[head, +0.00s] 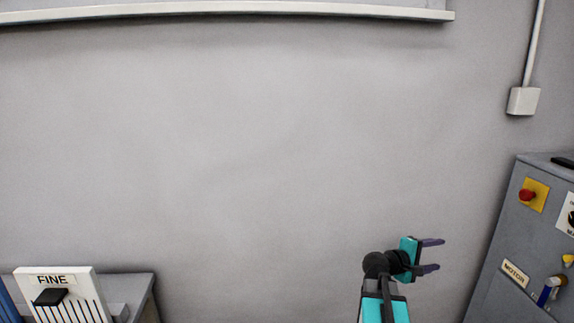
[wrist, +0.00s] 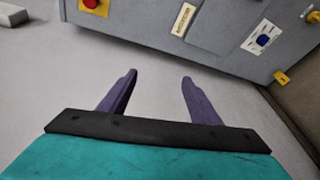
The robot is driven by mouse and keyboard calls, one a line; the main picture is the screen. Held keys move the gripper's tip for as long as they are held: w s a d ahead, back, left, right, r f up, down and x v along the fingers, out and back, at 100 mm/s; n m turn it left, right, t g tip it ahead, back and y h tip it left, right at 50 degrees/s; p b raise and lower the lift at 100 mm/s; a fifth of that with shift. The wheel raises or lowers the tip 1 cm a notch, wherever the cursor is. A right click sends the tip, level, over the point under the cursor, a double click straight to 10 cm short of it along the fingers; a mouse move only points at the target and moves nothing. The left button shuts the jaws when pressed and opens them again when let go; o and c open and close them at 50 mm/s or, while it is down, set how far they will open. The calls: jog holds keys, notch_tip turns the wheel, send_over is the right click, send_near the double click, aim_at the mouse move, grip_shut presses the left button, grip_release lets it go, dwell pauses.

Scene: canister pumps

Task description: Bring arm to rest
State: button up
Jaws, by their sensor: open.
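My gripper (head: 441,255) is at the lower right in the head view, its purple fingers pointing right toward a grey cabinet. It is open, with nothing between the fingers. In the wrist view the two fingers (wrist: 158,88) stand apart in front of the grey wall, short of the cabinet. My arm rises from the bottom edge in the head view; its lower part is out of view.
The grey cabinet (head: 503,230) carries a red button (head: 527,195) on a yellow plate, a MOTOR label (head: 514,274) and a blue-handled switch (head: 549,291). A white panel marked FINE (head: 62,297) stands at lower left by a grey bench (head: 140,284). The wall between is bare.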

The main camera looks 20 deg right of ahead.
jog(key=w+a+f+n+t+y, duration=0.1)
jog(key=w+a+f+y, duration=0.1)
jog(key=a+f, duration=0.65)
jog(key=w+a+f+n+y, duration=0.1)
jog(key=w+a+f+y, duration=0.15)
jog(key=a+f, duration=0.6)
jog(key=s+a+f+y, duration=0.1)
jog(key=a+f, duration=0.4)
jog(key=f, duration=0.3)
jog(key=s+a+f+y, duration=0.1)
jog(key=s+a+f, duration=0.1)
jog(key=a+f, duration=0.45)
jog(key=s+a+f+m+g+y, duration=0.2)
jog(key=s+a+f+g+y, duration=0.1)
jog(key=s+a+f, duration=0.6)
jog(key=s+a+f+m+g+y+p, duration=0.1)
jog(key=s+a+f+g+y, duration=0.3)
jog(key=s+a+f, duration=0.6)
jog(key=s+a+m+y, duration=0.1)
jog(key=s+a+y, duration=0.1)
jog(key=s+a, duration=0.3)
jog(key=shift+a+m, duration=0.3)
jog(key=shift+a, duration=0.7)
jog(key=shift+w, duration=0.1)
